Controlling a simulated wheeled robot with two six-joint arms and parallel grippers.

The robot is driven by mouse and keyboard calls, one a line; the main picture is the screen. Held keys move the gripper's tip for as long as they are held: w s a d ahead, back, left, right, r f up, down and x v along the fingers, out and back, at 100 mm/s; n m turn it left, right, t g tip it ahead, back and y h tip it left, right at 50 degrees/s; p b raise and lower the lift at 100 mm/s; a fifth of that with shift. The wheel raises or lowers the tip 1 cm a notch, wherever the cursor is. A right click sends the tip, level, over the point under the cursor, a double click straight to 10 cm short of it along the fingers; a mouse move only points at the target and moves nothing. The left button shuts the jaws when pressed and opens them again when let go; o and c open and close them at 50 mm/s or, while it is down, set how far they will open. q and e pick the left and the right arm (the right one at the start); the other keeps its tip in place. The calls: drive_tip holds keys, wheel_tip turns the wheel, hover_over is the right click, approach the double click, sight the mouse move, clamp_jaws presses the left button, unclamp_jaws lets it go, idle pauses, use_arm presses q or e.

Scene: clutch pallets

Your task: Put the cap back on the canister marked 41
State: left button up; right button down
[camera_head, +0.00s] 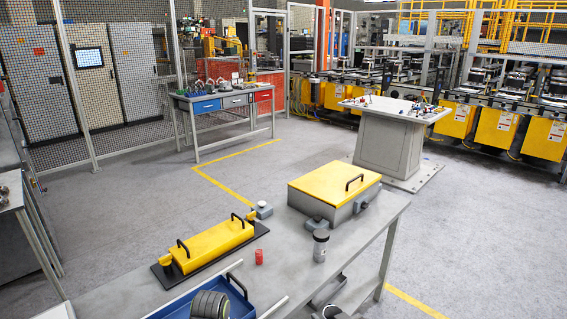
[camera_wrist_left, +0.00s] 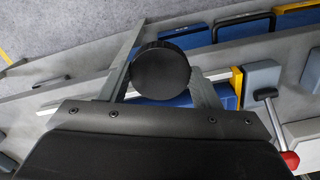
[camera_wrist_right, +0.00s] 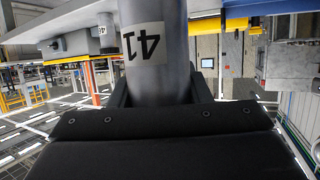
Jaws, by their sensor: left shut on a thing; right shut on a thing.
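My right gripper (camera_wrist_right: 158,98) is shut on a dark grey canister (camera_wrist_right: 158,75). Its white label (camera_wrist_right: 144,42) reads 41 and shows upside down in the right wrist view. The canister's mouth is hidden there. My left gripper (camera_wrist_left: 160,90) is shut on a round black cap (camera_wrist_left: 160,70), seen flat-on between its two fingers. Neither gripper shows clearly in the head view. A ringed dark grey round thing (camera_head: 209,305) stands at the head view's bottom edge; I cannot tell if it is the held canister's top.
On the table (camera_head: 300,275) stand another dark-topped canister (camera_head: 321,246), a small red thing (camera_head: 260,257), a yellow-lidded grey box (camera_head: 335,180) and a long yellow case (camera_head: 215,243). A blue tray (camera_head: 240,302) lies in front. A red-knobbed lever (camera_wrist_left: 290,160) shows in the left wrist view.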

wheel_tip(320, 180, down, 6)
drive_tip(key=b, duration=0.5)
drive_tip(key=shift+w+f+b, duration=0.2)
drive_tip(key=shift+f+b, duration=0.1)
drive_tip(key=shift+b, duration=0.1)
drive_tip(key=shift+r, duration=0.1)
drive_tip(key=shift+s+r, duration=0.1)
drive_tip(key=shift+a+r, duration=0.1)
drive_tip(key=s+a+r+n+g+y, duration=0.3)
drive_tip(key=s+r+n, duration=0.1)
drive_tip(key=s+r, duration=0.3)
drive_tip(key=s+a+r+n+g+y, duration=0.3)
drive_tip(key=s+r+n+y, duration=0.1)
drive_tip(key=s+r, duration=0.4)
drive_tip(key=shift+s, duration=0.55)
